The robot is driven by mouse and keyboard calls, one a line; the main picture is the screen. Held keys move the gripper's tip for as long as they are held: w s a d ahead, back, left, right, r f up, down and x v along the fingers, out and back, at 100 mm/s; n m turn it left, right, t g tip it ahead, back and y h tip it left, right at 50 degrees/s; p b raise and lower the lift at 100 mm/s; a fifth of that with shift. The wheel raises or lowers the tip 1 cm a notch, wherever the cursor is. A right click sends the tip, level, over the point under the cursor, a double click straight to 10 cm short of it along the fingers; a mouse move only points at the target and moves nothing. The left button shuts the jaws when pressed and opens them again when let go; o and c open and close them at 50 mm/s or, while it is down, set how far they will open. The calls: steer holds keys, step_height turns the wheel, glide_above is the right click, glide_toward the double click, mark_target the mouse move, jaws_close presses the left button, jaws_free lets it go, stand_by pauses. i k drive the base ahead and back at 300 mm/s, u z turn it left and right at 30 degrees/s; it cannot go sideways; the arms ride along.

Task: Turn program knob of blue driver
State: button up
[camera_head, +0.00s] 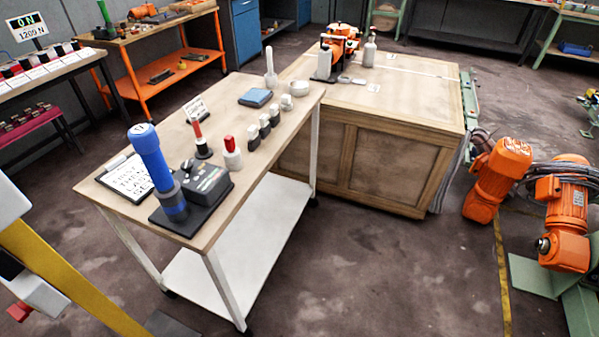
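The blue driver (152,158) is a thick blue cylinder. It stands nearly upright, leaning slightly in the picture, at the near left end of a wooden-topped cart, on a dark base plate (183,228). Beside it on the same plate sits a low black box (208,184) with small light markings. A small black knob (187,165) shows at the box's left rear, close to the driver. I cannot read its setting or tell for certain that it is the program knob. My gripper is not in view.
A clipboard sheet (130,179) lies left of the driver. Red-topped tools (231,152) and several small dark-and-white pieces stand further back on the cart (236,205). A wooden bench (420,122) adjoins its right side. White and yellow parts, perhaps mine, fill the lower left.

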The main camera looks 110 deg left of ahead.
mark_target(186, 166)
steer(key=u, duration=3.8)
steer(key=i, duration=0.65)
steer(key=k, duration=1.05)
steer(key=z, duration=1.7)
steer(key=i, duration=1.15)
steer(key=z, duration=0.05)
